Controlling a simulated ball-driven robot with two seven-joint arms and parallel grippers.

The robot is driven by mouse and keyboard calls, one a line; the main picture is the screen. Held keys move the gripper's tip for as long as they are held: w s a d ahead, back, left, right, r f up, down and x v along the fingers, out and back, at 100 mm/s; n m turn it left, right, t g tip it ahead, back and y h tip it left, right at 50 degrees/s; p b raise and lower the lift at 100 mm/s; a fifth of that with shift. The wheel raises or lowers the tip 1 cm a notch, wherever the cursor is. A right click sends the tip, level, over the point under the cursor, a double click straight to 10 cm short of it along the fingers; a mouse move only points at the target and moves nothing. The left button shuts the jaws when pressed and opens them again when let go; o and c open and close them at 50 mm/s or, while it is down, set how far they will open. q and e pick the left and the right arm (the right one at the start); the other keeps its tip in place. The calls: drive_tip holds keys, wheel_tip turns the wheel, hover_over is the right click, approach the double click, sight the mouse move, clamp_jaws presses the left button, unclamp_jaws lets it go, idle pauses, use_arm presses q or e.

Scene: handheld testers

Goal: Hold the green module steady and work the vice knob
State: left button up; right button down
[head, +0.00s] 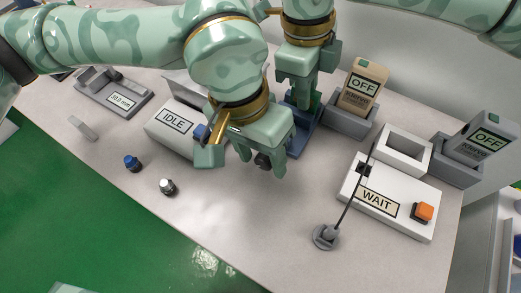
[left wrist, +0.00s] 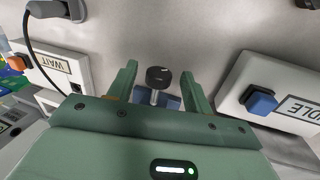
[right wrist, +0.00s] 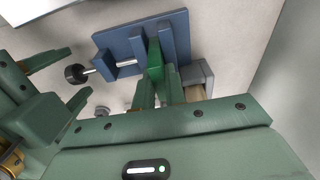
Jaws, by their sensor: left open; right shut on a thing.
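The blue vice (head: 305,122) stands on the worktop and shows most clearly in the right wrist view (right wrist: 180,40). The green module (right wrist: 155,60) sits upright between its jaws. My right gripper (right wrist: 160,85) is shut on the module from above. The black vice knob (left wrist: 158,76) is on a metal screw at the vice's end; it also shows in the right wrist view (right wrist: 75,74). My left gripper (left wrist: 158,85) is open, with one finger on each side of the knob and visible gaps to it. In the head view, my left gripper (head: 246,158) partly hides the vice.
A white IDLE box (head: 172,122) with a blue button stands left of my left gripper. A white WAIT box (head: 375,200) with an orange button and a cabled probe (head: 326,236) are at right. Two OFF testers (head: 363,88) (head: 485,140) stand in grey holders. The front worktop middle is clear.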

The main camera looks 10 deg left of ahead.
use_arm(q)
drive_tip(key=c, duration=1)
drive_tip(key=shift+y, duration=0.3)
drive_tip(key=shift+s+d+t+y, duration=0.1)
drive_tip(key=shift+d+t+y, duration=0.2)
drive_tip(key=shift+t+y, duration=0.55)
drive_tip(key=y, duration=0.2)
drive_tip(key=t+y, duration=0.1)
drive_tip(key=y, duration=0.1)
drive_tip(key=shift+s+d, duration=0.1)
drive_tip(key=shift+d, duration=0.15)
drive_tip(key=y, duration=0.1)
drive_tip(key=t+y, duration=0.1)
drive_tip(key=y, duration=0.1)
drive_tip(key=t+y, duration=0.1)
drive_tip(key=y, duration=0.1)
drive_tip(key=shift+s+d+f, duration=0.15)
drive_tip(key=shift+d+f, duration=0.2)
drive_tip(key=shift+o, duration=0.2)
drive_tip(key=shift+t+y, duration=0.35)
drive_tip(key=shift+y, duration=0.5)
